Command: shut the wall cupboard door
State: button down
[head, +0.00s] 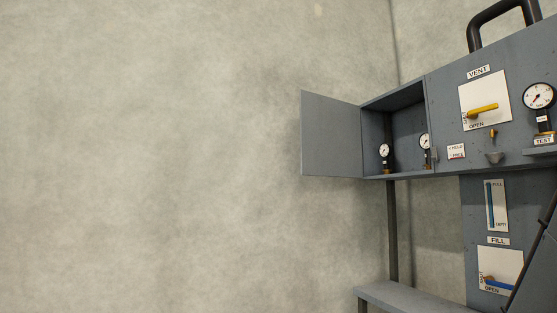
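The wall cupboard (395,103) is a grey box at the right of the head view, set at the left end of a grey panel. Its door (331,135) is a flat grey sheet that stands wide open, swung out to the left from the cupboard's left edge. Through the opening I see two small round gauges on short stems, a left one (384,151) and a right one (425,142). My gripper is not in view.
The panel right of the cupboard carries a yellow VENT lever (482,111), a TEST gauge (538,96) and a blue FILL lever (500,284). A grey bench (410,296) stands below. The space left of the door is clear before a bare wall (150,150).

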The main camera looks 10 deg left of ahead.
aim_at(331, 145)
jog(key=u, duration=0.75)
jog(key=i, duration=1.05)
jog(key=u, duration=0.55)
jog(key=i, duration=1.2)
jog(key=z, duration=0.45)
